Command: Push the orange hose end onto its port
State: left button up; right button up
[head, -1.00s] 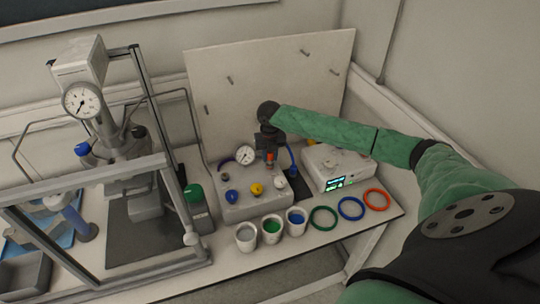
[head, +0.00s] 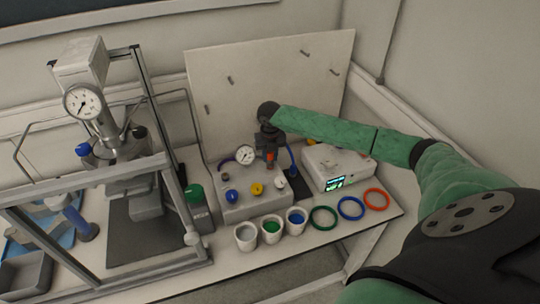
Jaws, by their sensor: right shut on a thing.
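My right gripper (head: 270,152) comes in from the right and points down above the back right of the grey valve box (head: 240,206). It is shut on the orange hose end (head: 270,156), of which a small orange piece shows below the black wrist. The port is hidden behind the gripper and the box, so I cannot tell whether the hose end touches it. The box carries a round gauge (head: 245,154) and a blue, a yellow and a white knob. My left gripper is not in view.
Three cups (head: 270,229) stand in front of the box. A green ring (head: 323,218), a blue ring (head: 351,208) and an orange ring (head: 376,198) lie to their right. A white device (head: 338,167) with a lit display stands at right. A framed reactor (head: 120,150) fills the left.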

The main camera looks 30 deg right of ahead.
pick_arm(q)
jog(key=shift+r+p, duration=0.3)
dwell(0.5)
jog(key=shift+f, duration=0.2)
pick_arm(e)
jog(key=shift+f, duration=0.6)
dwell(0.3)
jog(key=o, duration=1)
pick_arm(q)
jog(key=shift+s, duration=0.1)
pick_arm(e)
jog(key=shift+r+b, duration=0.15)
jog(key=shift+b, duration=0.25)
notch_tip(320, 180, up, 6)
jog(key=b, duration=0.3)
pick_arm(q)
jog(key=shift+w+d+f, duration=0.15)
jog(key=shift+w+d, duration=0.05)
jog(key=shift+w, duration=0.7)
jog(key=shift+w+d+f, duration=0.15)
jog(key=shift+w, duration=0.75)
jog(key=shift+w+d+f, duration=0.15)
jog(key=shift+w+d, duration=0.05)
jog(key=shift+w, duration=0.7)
pick_arm(e)
jog(key=shift+r, duration=0.8)
